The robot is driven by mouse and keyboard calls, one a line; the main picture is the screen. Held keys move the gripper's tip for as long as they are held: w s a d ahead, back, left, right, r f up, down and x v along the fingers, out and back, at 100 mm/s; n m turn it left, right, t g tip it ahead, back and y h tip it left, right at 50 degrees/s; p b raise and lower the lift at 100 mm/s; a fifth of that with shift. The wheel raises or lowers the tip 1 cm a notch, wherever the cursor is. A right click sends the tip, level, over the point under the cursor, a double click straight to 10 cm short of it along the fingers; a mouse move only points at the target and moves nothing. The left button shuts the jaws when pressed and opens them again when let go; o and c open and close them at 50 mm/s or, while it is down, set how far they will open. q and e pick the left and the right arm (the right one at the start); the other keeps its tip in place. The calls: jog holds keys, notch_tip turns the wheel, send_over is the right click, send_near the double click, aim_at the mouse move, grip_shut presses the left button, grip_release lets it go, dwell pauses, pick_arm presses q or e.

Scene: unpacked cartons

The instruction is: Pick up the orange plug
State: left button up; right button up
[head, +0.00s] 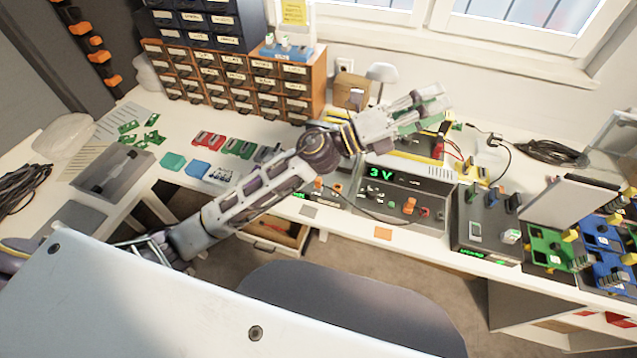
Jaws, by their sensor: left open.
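A small orange plug-like piece (409,205) stands upright on the sloped front panel of a dark box with a lit "3 V" display (400,176). My left gripper (438,104) is open, with its fingers spread above the back of the bench. It is beyond the orange piece and a little to its right, apart from it. I see nothing held between its fingers. My left forearm crosses the bench and hides part of it. My right gripper is not in view.
Brown drawer cabinets (228,78) stand at the back left. A dark box with sockets (485,225) and a tilted grey panel (568,202) stand to the right. Red and green pieces lie along the left bench. A chair (345,305) is in front.

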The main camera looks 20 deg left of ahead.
pick_arm(q)
jog(key=s+d+f+m+g+y, duration=0.3)
jog(key=s+f+m+g+y, duration=0.25)
jog(key=f+m+g, duration=0.7)
jog(key=w+a+f+m+t+y, duration=0.1)
jog(key=a+f+m+t+y, duration=0.1)
jog(key=a+f+m+y, duration=0.4)
jog(key=w+a+y, duration=0.3)
jog(key=a+y, duration=0.1)
jog(key=a, duration=0.5)
jog(key=w+a+y, duration=0.3)
jog(key=a+y, duration=0.2)
jog(key=a, duration=0.5)
jog(key=shift+w+f+t, duration=0.2)
jog(key=shift+f+t, duration=0.25)
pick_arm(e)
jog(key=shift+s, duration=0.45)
